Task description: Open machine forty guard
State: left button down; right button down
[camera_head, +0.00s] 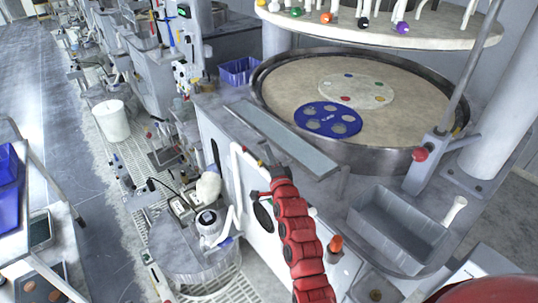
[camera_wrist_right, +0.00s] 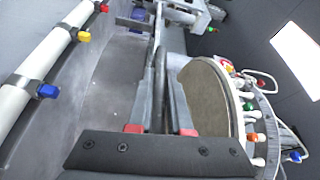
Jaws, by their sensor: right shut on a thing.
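A flat grey panel (camera_head: 282,137), which looks like the machine guard, lies along the front edge of the machine beside the round platen (camera_head: 300,85). My right gripper (camera_head: 268,160), at the end of a red arm, is at the front of the machine, just below the panel's near edge. In the wrist view its two fingers (camera_wrist_right: 160,75) are closed on a thin grey piece, probably a guard handle; the exact contact is hard to see. My left gripper is out of view.
A blue holed disc (camera_head: 328,119) and a pale disc (camera_head: 357,91) lie on the platen. A grey trough (camera_head: 397,228) and a red-knobbed lever (camera_head: 420,154) are to the right. A white curved handle (camera_head: 235,170) is left of the gripper. An upper round plate (camera_head: 390,32) overhangs the platen.

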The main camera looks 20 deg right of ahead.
dwell(0.6)
jog(key=shift+d+r+m+p, duration=0.2)
jog(key=shift+r+m+p, duration=0.2)
jog(key=shift+r, duration=0.25)
jog(key=shift+w+r+m+g+p, duration=0.1)
jog(key=shift+r+m+g+p, duration=0.4)
jog(key=shift+r+m+p, duration=0.35)
jog(key=shift+r, duration=0.1)
jog(key=c, duration=0.8)
grip_release()
jog(key=shift+c, duration=0.2)
